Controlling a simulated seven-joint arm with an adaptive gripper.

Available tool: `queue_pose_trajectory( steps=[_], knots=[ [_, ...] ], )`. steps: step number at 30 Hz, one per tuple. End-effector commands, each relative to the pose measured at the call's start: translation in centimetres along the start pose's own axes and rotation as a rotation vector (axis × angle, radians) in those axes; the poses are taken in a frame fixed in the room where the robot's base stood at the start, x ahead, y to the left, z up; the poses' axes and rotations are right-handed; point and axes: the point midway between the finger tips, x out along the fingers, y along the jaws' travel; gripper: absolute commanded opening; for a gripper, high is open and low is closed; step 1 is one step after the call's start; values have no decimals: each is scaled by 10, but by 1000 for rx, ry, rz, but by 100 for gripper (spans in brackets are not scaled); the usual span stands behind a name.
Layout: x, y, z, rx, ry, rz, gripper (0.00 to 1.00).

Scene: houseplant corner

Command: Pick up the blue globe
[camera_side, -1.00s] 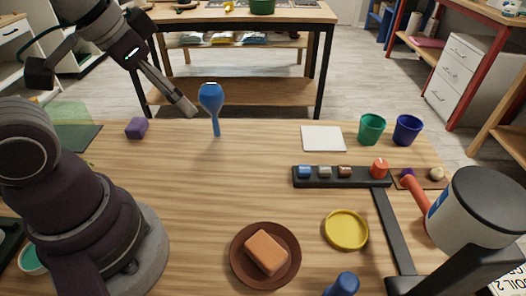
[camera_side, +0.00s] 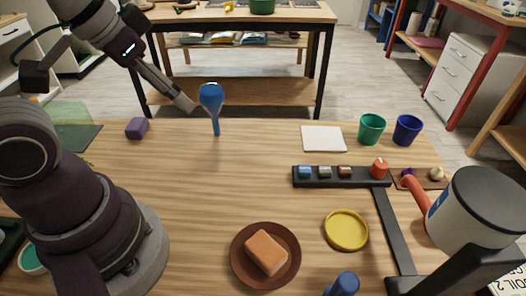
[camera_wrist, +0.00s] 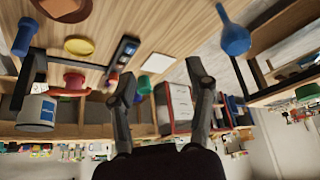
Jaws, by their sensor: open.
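The blue globe (camera_side: 211,97) is a glossy bulb on a narrow stem, upright with the bulb on top, near the far edge of the wooden table. In the wrist view the globe (camera_wrist: 236,40) shows at the upper right, outside the space between my fingers. My gripper (camera_side: 188,106) is just left of the bulb in the side view, at about its height. I cannot tell the exact gap there. The wrist view shows my gripper (camera_wrist: 160,78) with two fingers spread wide and nothing between them.
A purple block (camera_side: 136,128) lies left of the globe. A white square (camera_side: 323,139), a green cup (camera_side: 371,129) and a blue cup (camera_side: 407,130) stand to the right. A black rack (camera_side: 340,183), yellow dish (camera_side: 346,231) and brown saucer (camera_side: 291,274) are nearer. The table around the stem is clear.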

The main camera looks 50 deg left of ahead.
Motion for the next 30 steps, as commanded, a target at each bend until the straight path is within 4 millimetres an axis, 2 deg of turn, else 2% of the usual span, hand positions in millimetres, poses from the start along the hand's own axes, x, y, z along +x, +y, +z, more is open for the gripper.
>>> queue_pose_trajectory(
  steps=[2, 11, 21, 23, 26, 30],
  knots=[
    [0, 0, 0, 0, 0, 0, 53],
    [0, 0, 0, 0, 0, 0, 92],
    [3, 0, 1, 14, -18, -1, 92],
    [12, 0, 3, 49, -64, -7, 92],
    [39, -2, 12, 176, -201, -42, 92],
    [81, -12, 34, 464, -425, -157, 92]
  ],
)
